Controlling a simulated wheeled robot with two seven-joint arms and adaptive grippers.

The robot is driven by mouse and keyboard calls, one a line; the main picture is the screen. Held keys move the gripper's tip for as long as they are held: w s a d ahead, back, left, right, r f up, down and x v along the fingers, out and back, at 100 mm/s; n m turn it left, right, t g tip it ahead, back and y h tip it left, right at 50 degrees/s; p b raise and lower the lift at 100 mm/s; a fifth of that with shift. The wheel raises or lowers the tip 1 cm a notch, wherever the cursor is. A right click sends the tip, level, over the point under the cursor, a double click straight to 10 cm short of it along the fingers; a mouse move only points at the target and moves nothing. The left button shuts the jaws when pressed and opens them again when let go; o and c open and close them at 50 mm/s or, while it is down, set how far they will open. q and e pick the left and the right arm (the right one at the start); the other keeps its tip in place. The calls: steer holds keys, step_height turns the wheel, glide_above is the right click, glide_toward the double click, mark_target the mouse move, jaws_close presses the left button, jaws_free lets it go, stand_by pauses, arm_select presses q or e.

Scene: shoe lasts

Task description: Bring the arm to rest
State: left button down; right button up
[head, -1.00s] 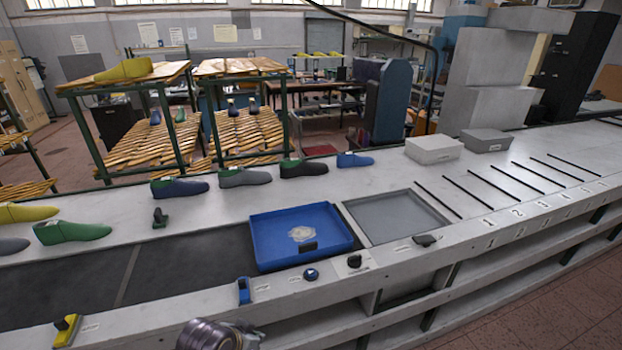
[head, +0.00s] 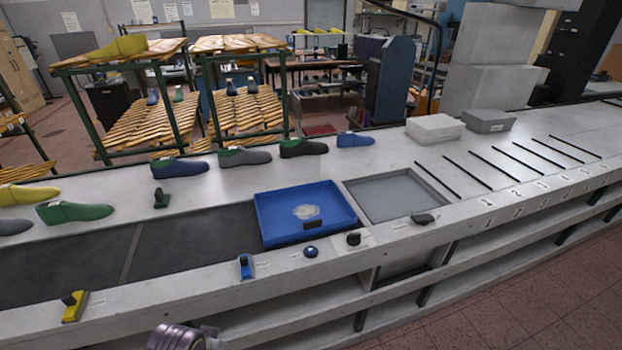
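Part of my own arm (head: 178,337) shows at the bottom edge of the head view, in front of the bench and apart from it. Its fingers are not visible. No gripper fingertips show anywhere, and nothing held can be seen. The bench (head: 330,282) runs across the view with a blue tray (head: 262,222) and a grey recessed tray (head: 395,193) on it.
Shoe lasts stand along the bench: yellow (head: 28,196), green (head: 75,212), blue (head: 180,168), grey (head: 244,156), black-green (head: 303,148) and small blue (head: 355,140). White (head: 435,128) and grey (head: 489,121) boxes stand at right. Black strips divide numbered slots. Floor (head: 520,310) at lower right is clear.

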arm_select(q)
steer(key=s+f+g, duration=0.1)
steer(key=s+f, duration=0.2)
steer(key=f, duration=3)
steer(key=s+a+f, duration=0.2)
steer(key=s+f, duration=0.7)
steer(key=s, duration=0.2)
steer(key=s+a+f+g+b, duration=0.1)
steer(key=s+a+f, duration=0.1)
steer(key=s+f, duration=0.8)
steer(key=shift+s+f+g, duration=0.3)
steer(key=shift+s, duration=0.35)
steer(key=shift+s+a, duration=0.1)
stand_by(0.9)
